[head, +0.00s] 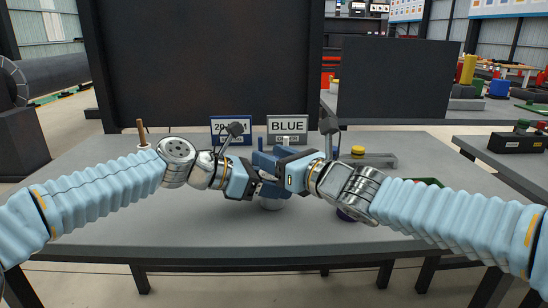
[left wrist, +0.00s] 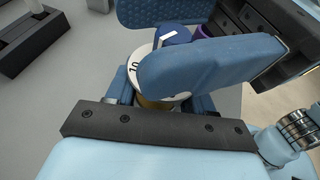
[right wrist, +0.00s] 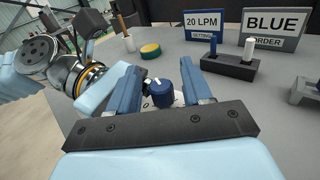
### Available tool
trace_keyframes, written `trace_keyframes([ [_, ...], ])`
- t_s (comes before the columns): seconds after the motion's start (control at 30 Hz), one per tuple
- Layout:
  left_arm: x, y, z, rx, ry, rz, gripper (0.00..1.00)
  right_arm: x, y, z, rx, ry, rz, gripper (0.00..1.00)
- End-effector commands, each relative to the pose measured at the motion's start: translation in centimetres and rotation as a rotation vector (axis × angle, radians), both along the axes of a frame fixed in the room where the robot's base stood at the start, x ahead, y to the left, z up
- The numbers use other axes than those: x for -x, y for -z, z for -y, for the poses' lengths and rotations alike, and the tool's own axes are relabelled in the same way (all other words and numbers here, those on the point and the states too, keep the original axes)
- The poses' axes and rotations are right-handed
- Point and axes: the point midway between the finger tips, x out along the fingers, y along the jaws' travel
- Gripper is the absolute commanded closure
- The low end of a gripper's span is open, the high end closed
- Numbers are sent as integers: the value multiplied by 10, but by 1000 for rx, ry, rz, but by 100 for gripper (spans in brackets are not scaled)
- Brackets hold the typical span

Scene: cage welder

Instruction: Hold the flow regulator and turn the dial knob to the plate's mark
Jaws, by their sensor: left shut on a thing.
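The flow regulator shows in the left wrist view as a gold body (left wrist: 158,103) under a pale dial plate (left wrist: 137,66) reading "10". Its blue dial knob (left wrist: 172,37) has a white mark. My left gripper (left wrist: 143,50) is shut on the regulator, and its near finger hides much of the plate. In the right wrist view, the knob (right wrist: 162,94) stands between the spread fingers of my right gripper (right wrist: 161,76), with a gap on each side. In the head view both grippers meet at the regulator, and my right gripper (head: 270,162) covers most of it.
The "20 LPM" setting sign (head: 231,128) and "BLUE" order sign (head: 287,127) stand behind. A dark stand (right wrist: 230,66) holds a blue and a white peg. A green-and-yellow disc (right wrist: 150,49) lies nearby. The grey table (head: 95,160) is clear at the left.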

Motion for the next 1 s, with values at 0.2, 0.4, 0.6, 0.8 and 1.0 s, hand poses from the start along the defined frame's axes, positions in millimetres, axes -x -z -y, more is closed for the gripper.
trace_keyframes([
  [0.2,-1,1,-1,0,-2,0,87,1,1,1,1,0,-2,51],
  [0.4,-1,0,-1,0,-3,0,87,22,0,20,1,3,1,51],
  [0.6,-1,0,-1,1,-3,1,87,58,-2,51,0,2,2,51],
  [0.8,-1,0,-1,1,-4,1,87,83,-2,73,0,2,1,51],
  [1.0,-1,-1,-1,2,-4,1,87,91,-2,79,0,0,0,51],
])
